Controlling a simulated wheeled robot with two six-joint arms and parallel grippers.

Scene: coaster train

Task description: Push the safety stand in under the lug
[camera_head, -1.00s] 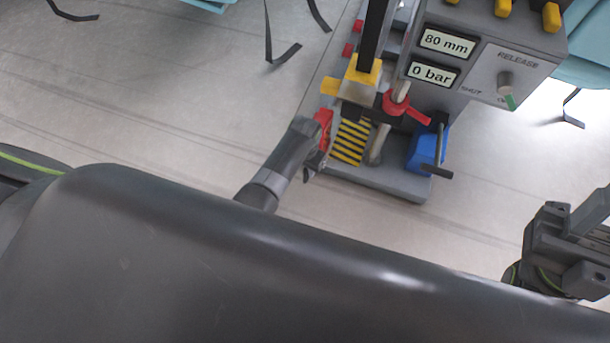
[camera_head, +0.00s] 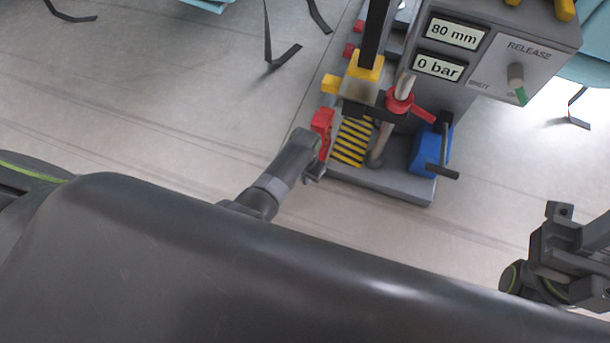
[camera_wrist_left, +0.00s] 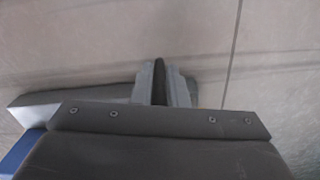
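A red upright piece (camera_head: 322,127), which looks like the safety stand, is at the left edge of the machine's base beside a yellow-and-black striped patch (camera_head: 352,142). A grey block under a yellow collar (camera_head: 362,88), apparently the lug, hangs above the far end of the stripes. My left gripper (camera_head: 316,172) is low at the near side of the red piece; whether they touch is unclear. In the left wrist view its fingers (camera_wrist_left: 166,84) are together with a dark strip between them, and no held object shows. My right gripper (camera_head: 562,238) is at the right edge, its fingertips unclear.
The machine's panel has displays reading 80 mm (camera_head: 455,33) and 0 bar (camera_head: 437,67) and a RELEASE knob (camera_head: 516,77). A red lever (camera_head: 412,108) and a blue block with a dark handle (camera_head: 428,152) stand right of the stripes.

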